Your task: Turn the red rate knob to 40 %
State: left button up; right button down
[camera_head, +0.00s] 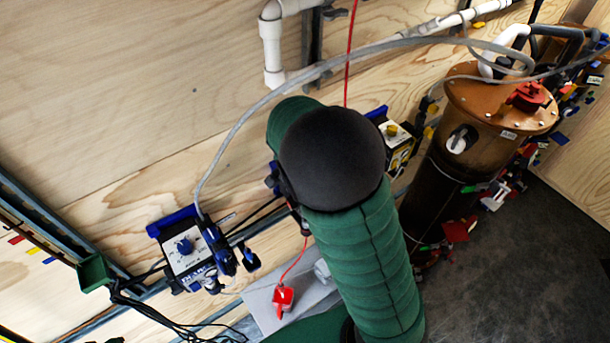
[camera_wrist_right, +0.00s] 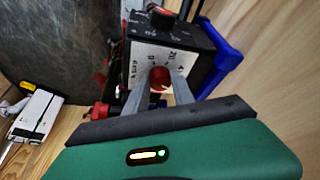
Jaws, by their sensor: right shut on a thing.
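In the right wrist view, the red knob (camera_wrist_right: 160,78) sits on the pale, marked dial face (camera_wrist_right: 143,58) of a black control box (camera_wrist_right: 200,52). My right gripper (camera_wrist_right: 159,86) is shut on this knob, one grey finger on each side. Some dial numbers show around the knob, but its pointer and exact setting cannot be read. In the head view, my green arm with its dark round joint stands in front of the wall and hides the right gripper and the red knob. My left gripper is not in view.
A box with a blue knob (camera_head: 185,246) is at lower left. A box with a yellow knob (camera_head: 391,130) is just right of my arm. A brown cylindrical tank (camera_head: 490,105), a grey hose (camera_head: 240,120) and a red tag (camera_head: 283,298) on a cord are nearby.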

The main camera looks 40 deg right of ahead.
jog(key=n, duration=0.1)
jog(key=n+t+b, duration=0.1)
jog(key=n, duration=0.1)
jog(key=shift+d+n+y, duration=0.3)
jog(key=shift+y, duration=0.1)
jog(key=n+t+b, duration=0.1)
jog(key=n, duration=0.2)
jog(key=shift+s+r+y+b, duration=0.1)
jog(key=shift+y+b, duration=0.2)
jog(key=shift+y, duration=0.1)
jog(key=shift+d+n, duration=0.1)
jog(key=shift+n, duration=0.2)
jog(key=shift+r, duration=0.1)
jog(key=c, duration=1.4)
grip_release()
jog(key=shift+o, duration=1.6)
jog(key=shift+w+d+f, duration=0.1)
jog(key=shift+w+f, duration=0.1)
jog(key=shift+f, duration=0.1)
